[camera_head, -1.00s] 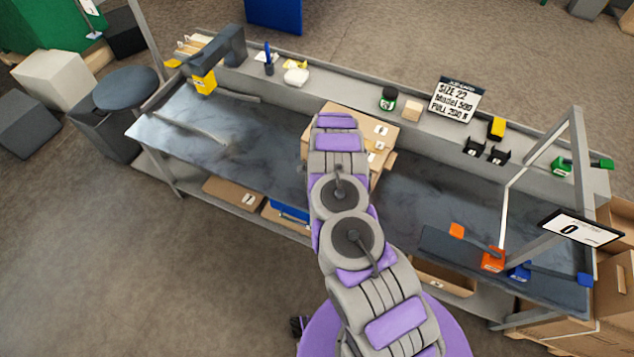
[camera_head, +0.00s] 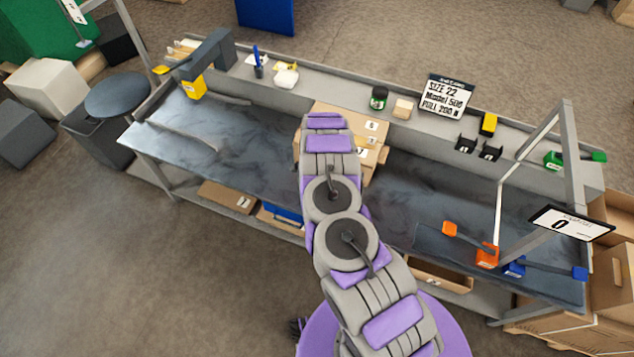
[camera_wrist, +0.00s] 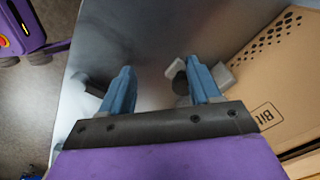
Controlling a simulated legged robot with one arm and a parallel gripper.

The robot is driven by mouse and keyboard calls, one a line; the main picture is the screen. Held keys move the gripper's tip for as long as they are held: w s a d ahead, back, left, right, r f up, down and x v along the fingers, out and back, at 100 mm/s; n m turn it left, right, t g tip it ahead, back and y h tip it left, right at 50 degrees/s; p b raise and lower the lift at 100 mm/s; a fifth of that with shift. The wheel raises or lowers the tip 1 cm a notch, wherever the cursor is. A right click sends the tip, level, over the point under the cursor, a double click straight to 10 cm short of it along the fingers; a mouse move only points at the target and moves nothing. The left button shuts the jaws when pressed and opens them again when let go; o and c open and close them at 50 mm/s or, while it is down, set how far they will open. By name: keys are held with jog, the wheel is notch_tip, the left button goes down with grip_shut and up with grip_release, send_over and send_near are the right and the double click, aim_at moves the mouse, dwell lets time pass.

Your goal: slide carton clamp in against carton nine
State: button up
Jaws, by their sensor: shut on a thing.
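My gripper (camera_wrist: 160,78) shows in the wrist view with its two blue-grey fingers a little apart, shut on a grey and dark piece that I take for the carton clamp (camera_wrist: 222,73). A dark round knob (camera_wrist: 180,84) sits by the right finger. Most of the clamp is hidden by the fingers. A brown carton (camera_wrist: 268,88) with small holes and a printed label stands just to the right; I cannot tell whether the clamp touches it. In the head view, cartons (camera_head: 369,128) with number labels stand mid-bench, partly behind my arm; I cannot pick out number nine. My gripper is hidden there.
An orange-handled tool (camera_head: 487,256) and a blue one (camera_head: 515,268) lie at the right, below a metal frame (camera_head: 568,150). A sign (camera_head: 447,96) and small items stand on the back shelf.

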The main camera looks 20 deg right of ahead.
notch_tip(320, 180, up, 16)
jog(key=p, duration=0.3)
jog(key=shift+r, duration=0.25)
jog(key=shift+a, duration=0.15)
